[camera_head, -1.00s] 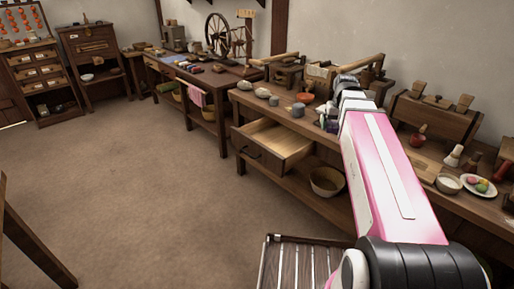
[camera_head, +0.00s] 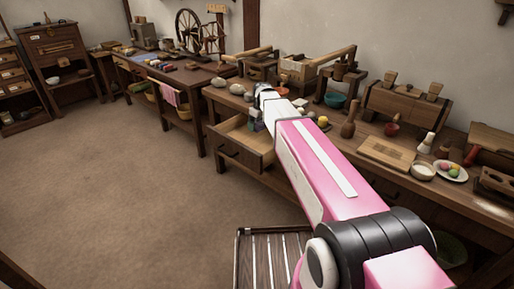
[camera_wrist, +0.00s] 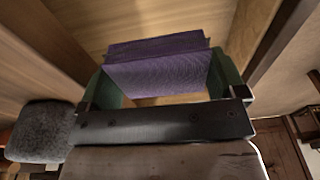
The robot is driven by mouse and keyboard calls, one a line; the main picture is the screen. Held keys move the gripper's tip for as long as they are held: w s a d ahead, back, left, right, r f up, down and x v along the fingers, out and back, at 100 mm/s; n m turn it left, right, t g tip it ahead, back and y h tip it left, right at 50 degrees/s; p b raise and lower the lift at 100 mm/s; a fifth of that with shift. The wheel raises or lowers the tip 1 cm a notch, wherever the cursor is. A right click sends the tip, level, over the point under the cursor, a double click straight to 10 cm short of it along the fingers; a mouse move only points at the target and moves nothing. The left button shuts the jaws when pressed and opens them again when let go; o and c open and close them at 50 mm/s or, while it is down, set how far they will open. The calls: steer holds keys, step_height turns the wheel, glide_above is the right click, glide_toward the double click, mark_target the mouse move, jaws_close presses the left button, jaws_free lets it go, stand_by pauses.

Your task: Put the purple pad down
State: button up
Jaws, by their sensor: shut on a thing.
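The purple pad (camera_wrist: 160,72) is held between the green fingers of my gripper (camera_wrist: 163,82) in the wrist view. Pale wooden boards and a darker wooden edge show behind it. In the head view my gripper (camera_head: 256,124) is at the open drawer (camera_head: 236,153) of the long workbench, near the bench's front edge. My arm covers part of the drawer, and the pad is too small there to make out clearly. I cannot tell whether the pad touches the drawer's floor.
A grey block (camera_wrist: 42,130) lies at left in the wrist view. The floor (camera_head: 110,190) left of the bench is clear.

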mark_target(257, 146)
steer(key=shift+w+a+f, duration=0.15)
steer(key=shift+a+f, duration=0.05)
steer(key=shift+f, duration=0.4)
step_height(257, 146, down, 10)
steer(key=shift+r, duration=0.1)
steer(key=shift+f, duration=0.2)
steer(key=o, duration=0.6)
steer(key=shift+f, duration=0.1)
steer(key=r, duration=0.8)
steer(key=s+d+r, duration=0.1)
steer(key=r, duration=0.3)
steer(key=shift+d+r, duration=0.1)
steer(key=shift+r, duration=0.2)
steer(key=shift+s, duration=0.1)
